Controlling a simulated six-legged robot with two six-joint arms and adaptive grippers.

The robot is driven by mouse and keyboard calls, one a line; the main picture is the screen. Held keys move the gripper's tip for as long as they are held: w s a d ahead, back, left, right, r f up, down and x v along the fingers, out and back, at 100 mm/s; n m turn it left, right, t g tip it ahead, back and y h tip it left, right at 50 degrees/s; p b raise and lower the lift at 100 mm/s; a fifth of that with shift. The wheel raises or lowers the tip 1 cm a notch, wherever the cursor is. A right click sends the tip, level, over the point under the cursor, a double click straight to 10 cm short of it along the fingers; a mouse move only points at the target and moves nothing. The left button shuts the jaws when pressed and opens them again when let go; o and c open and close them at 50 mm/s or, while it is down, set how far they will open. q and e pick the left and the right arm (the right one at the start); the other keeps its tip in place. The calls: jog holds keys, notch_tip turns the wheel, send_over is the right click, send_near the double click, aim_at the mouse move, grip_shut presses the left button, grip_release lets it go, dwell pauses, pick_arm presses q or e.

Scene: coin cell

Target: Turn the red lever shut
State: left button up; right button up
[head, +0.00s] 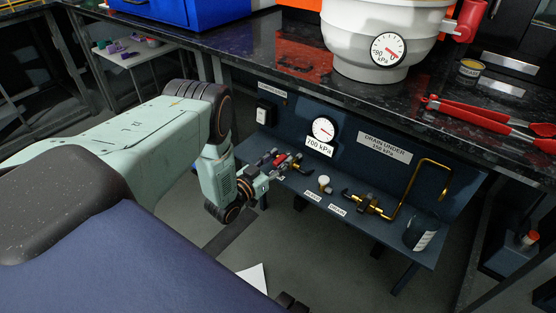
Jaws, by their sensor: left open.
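The red lever (279,159) shows as a small red part on the left of the dark blue panel shelf under the counter. Its handle is partly hidden by my left gripper (284,170), so I cannot tell its exact angle. My left gripper is open, right at the lever, with its fingers around or beside it. I cannot tell whether they touch. A round gauge (323,129) labelled 700 kPa sits on the panel behind. My right gripper is not in view.
A white knob (324,182) and a brass drain valve (368,204) with a bent pipe (426,164) stand to the right on the shelf. A sign (385,145) reads drain under 150 kPa. The black counter (290,60) overhangs the panel. Red tongs (470,112) lie on it.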

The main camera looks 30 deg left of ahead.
pick_arm(q)
jog(key=s+a, duration=0.1)
jog(key=s, duration=1.1)
jog(key=shift+a, duration=0.1)
dwell(0.4)
